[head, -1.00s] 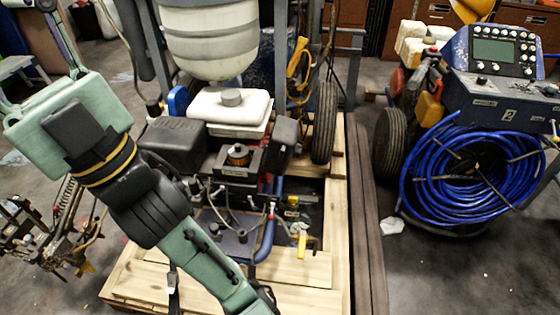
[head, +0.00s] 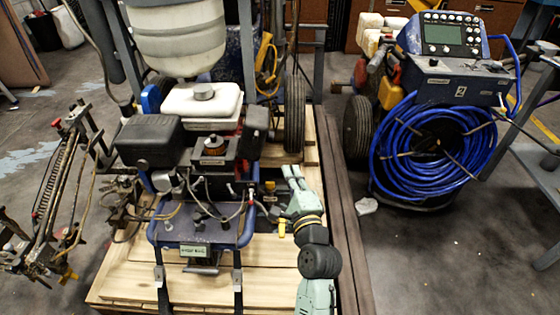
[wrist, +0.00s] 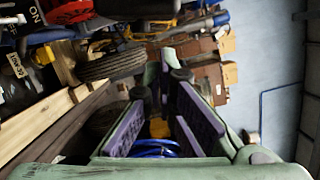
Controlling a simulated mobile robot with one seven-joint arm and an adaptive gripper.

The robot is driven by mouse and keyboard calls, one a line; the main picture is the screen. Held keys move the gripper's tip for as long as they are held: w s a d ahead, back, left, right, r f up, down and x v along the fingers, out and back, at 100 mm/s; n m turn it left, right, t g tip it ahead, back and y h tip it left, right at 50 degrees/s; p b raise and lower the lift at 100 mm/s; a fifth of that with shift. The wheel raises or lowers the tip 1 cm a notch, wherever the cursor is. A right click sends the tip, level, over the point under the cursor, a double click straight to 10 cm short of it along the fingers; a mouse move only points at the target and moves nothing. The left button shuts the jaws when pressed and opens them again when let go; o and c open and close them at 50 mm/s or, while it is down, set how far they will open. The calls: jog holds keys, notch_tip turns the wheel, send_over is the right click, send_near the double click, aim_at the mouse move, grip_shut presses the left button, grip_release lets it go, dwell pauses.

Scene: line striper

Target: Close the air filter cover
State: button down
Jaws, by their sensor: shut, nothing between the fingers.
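A black box-shaped part (head: 148,138), which looks like the air filter cover, sits at the left of the engine in the head view. I cannot tell how the cover is hinged. My gripper (head: 291,172) is shut and empty, low and to the right of the engine, apart from the cover. In the wrist view, its purple-padded fingers (wrist: 163,100) face the wheel and blue hose side; the cover is not identifiable there.
A white tank (head: 203,97) and a second black box (head: 256,122) sit on the engine. A blue tube frame (head: 203,238) lies in front. A black wheel (head: 294,113) stands behind my gripper. A blue hose reel (head: 430,150) is at the right. Floor at front right is clear.

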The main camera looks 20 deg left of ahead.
aim_at(264, 135)
jog(key=w+a+r+p, duration=0.1)
jog(key=w+a+p, duration=0.2)
jog(key=w+a, duration=0.3)
jog(key=shift+w+a+r, duration=0.35)
jog(key=shift+w+a, duration=0.05)
jog(key=shift+a, duration=0.8)
jog(key=shift+w+r, duration=0.1)
jog(key=shift+r, duration=0.05)
jog(key=shift+a+r, duration=0.1)
jog(key=shift+s+a+r+n, duration=0.15)
jog(key=shift+s+n, duration=0.05)
jog(key=shift+n, duration=0.1)
